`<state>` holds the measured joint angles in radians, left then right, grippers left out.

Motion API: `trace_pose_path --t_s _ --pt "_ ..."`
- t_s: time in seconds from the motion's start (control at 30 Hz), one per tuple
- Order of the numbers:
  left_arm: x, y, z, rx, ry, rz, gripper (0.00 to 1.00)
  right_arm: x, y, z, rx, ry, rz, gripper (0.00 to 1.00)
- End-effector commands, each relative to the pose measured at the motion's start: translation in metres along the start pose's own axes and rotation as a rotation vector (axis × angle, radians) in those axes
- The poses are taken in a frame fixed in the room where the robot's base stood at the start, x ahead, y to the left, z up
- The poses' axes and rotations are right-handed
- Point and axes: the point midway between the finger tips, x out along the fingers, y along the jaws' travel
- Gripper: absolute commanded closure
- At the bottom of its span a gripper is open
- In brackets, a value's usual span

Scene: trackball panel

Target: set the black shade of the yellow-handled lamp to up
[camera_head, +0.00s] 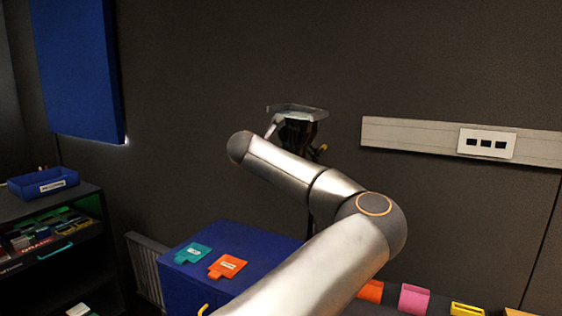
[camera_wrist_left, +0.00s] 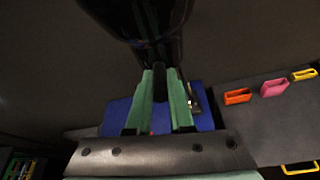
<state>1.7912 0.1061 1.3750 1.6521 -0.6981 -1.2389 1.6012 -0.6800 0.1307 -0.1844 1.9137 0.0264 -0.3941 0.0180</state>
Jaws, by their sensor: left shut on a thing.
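In the left wrist view, the glossy black lamp shade (camera_wrist_left: 135,18) fills the top middle. My left gripper (camera_wrist_left: 160,88) has its two green fingers close together just below it, shut on a narrow dark piece that seems to belong to the shade. In the head view, my left arm crosses the middle and hides most of the lamp. A small yellow bit, likely the lamp's handle (camera_head: 322,148), shows beside the dark cluster around my wrist. The shade's exact tilt cannot be told. My right gripper is not in view.
A blue cabinet (camera_head: 228,242) with teal (camera_head: 194,252) and orange (camera_head: 227,266) tags on top stands below. Orange, pink (camera_head: 414,299) and yellow holders are at the lower right. A dark shelf with a blue bin (camera_head: 44,184) stands left. A grey rail (camera_head: 420,135) runs along the wall.

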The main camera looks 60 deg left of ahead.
Motion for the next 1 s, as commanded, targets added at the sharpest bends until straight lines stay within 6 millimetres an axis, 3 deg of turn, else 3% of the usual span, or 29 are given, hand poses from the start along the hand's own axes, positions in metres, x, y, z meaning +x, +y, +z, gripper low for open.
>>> trace_pose_path --t_s 0.7,0.73,1.0 --pt "0.001 -0.0039 -0.0012 -0.073 0.004 -0.038 1.0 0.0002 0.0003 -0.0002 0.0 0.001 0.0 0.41" --pt "0.0009 -0.0038 -0.0012 -0.072 0.004 -0.038 0.79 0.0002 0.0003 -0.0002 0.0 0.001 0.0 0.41" --pt "0.0004 -0.0026 -0.0004 -0.072 0.002 -0.034 0.51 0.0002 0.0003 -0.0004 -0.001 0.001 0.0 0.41"
